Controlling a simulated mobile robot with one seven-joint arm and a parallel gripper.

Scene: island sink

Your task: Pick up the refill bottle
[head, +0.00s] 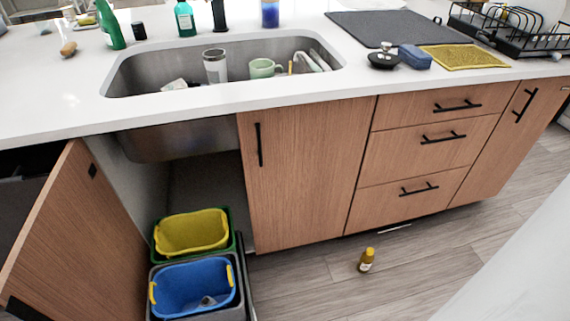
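No bottle in the head view carries a readable label, so I cannot tell for sure which one is the refill bottle. A small amber bottle (366,260) with a yellow cap and a pale label stands upright on the floor in front of the drawers. On the counter behind the sink are a green bottle with a white label (185,19), a tall green bottle (109,25) at the left and a blue bottle (270,13). My gripper is not in view.
The sink (128,76) holds a tumbler (215,65), a green mug (263,68) and other items. The cabinet door (70,235) stands open at left, with yellow (190,231) and blue (190,285) bins pulled out. Floor around the amber bottle is clear.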

